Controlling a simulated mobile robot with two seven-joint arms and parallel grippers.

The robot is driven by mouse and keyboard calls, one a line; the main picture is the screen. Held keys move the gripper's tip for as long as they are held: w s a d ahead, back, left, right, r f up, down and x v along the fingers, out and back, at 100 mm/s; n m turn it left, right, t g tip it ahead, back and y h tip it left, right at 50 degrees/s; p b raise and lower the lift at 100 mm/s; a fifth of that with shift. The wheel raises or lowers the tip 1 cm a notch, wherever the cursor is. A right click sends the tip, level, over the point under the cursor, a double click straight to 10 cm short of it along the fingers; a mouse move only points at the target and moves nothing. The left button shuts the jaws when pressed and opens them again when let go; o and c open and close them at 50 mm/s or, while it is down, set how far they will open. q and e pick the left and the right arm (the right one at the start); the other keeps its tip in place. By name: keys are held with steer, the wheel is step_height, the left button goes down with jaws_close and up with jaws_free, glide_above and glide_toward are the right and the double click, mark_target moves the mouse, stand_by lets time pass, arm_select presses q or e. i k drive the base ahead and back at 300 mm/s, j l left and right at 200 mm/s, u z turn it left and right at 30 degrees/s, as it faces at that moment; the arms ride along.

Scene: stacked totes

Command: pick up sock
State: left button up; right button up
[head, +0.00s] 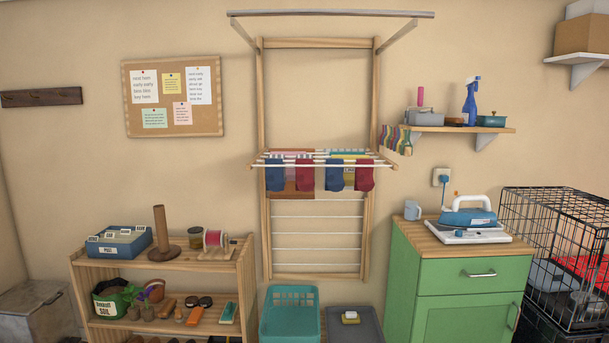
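Several socks hang in a row over the front rods of a wall-mounted drying rack (258,163). From left to right they are a blue sock (275,178), a dark red sock (304,176), another blue sock (335,178) and another dark red sock (365,179). Other cloth items, among them a yellow one (349,172), hang behind them and are partly hidden. Neither of my grippers shows in the head view.
Below the rack stand a teal basket (290,320) and a grey tray (368,325). A wooden shelf unit (95,262) stands left. A green cabinet (455,285) with an iron (468,216) stands right, beside a wire crate (555,245). The wall shelf (480,130) holds a blue spray bottle (471,100).

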mark_target(304, 181)
steer(key=i+j+z, duration=0.1)
steer(key=i+j, duration=0.2)
steer(key=i+j+z, duration=0.1)
steer(key=i+j, duration=0.15)
steer(key=j, duration=0.2)
steer(key=i+j+z, duration=0.1)
steer(key=i+j, duration=0.15)
steer(key=j, duration=0.15)
steer(key=i+j+z, duration=0.1)
steer(key=j, duration=0.3)
steer(key=i, duration=0.1)
